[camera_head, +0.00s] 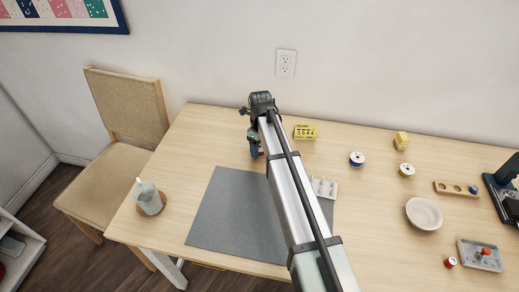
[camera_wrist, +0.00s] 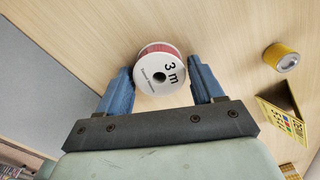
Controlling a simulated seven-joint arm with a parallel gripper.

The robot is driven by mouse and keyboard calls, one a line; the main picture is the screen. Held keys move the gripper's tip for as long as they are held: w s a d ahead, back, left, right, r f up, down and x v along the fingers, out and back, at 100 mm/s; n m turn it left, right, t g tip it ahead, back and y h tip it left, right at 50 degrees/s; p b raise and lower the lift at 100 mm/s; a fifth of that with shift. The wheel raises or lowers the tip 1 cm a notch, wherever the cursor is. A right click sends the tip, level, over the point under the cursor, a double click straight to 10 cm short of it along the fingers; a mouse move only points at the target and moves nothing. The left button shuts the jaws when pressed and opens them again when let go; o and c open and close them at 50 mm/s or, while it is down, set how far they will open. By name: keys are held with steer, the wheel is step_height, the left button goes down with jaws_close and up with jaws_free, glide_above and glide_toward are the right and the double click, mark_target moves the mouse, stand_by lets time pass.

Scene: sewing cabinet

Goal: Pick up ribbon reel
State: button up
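The ribbon reel (camera_wrist: 158,68) shows in the wrist view as a white-sided spool with red ribbon and the marking "3 m". It lies between the two blue fingers of my gripper (camera_wrist: 161,88). The fingers are open, one on each side, with a gap visible at the right finger; the left finger is very close to the reel and I cannot tell if it touches. In the head view my gripper (camera_head: 256,148) is over the table at the back edge of the grey mat. My arm hides most of the reel there.
A yellow spool (camera_wrist: 281,58) lies right in the wrist view.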

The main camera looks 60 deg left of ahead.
steer(key=c, duration=0.7)
steer(key=shift+r, duration=0.15)
